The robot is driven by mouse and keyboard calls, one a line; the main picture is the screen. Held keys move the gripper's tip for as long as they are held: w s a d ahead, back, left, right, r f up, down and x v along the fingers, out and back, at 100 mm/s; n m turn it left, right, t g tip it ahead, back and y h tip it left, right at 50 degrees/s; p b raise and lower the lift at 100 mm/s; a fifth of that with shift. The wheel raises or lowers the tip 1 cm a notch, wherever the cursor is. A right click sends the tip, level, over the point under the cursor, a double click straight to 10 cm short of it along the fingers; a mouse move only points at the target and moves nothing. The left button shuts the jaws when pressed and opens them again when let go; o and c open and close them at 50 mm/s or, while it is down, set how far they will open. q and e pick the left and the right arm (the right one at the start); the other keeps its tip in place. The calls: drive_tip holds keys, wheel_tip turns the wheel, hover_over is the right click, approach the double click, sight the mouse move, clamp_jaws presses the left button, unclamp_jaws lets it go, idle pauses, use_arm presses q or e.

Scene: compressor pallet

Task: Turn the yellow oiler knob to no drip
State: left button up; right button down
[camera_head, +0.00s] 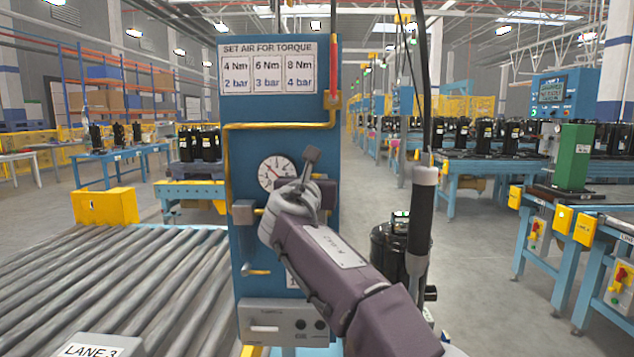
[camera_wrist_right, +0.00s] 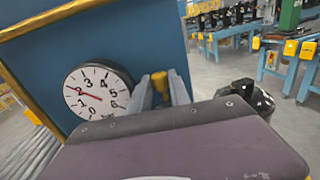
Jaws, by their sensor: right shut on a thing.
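The blue panel (camera_head: 240,130) stands in front of me with a sign and a round white gauge (camera_head: 276,173) on it. My right gripper (camera_head: 310,165) is at the panel, just right of the gauge. In the right wrist view, the yellow oiler knob (camera_wrist_right: 160,82) shows between the two grey fingers of my right gripper (camera_wrist_right: 162,90), which is shut on it. The gripper and wrist hide most of the knob and what lies below it. No drip is visible. The gauge (camera_wrist_right: 97,92) has a red needle on its left side. My left gripper is not in view.
A yellow pipe (camera_head: 280,126) runs across the panel above the gauge. A roller conveyor (camera_head: 130,285) lies to the left. A black tool with a grey top (camera_head: 421,215) hangs to the right of my arm. Blue benches stand further right, with open floor between.

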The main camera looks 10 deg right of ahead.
drive_tip(key=shift+w+a+f+m+g+h+p, duration=0.15)
drive_tip(key=shift+m+g+h+p, duration=0.25)
drive_tip(key=shift+h, duration=0.3)
drive_tip(key=c, duration=1.5)
unclamp_jaws()
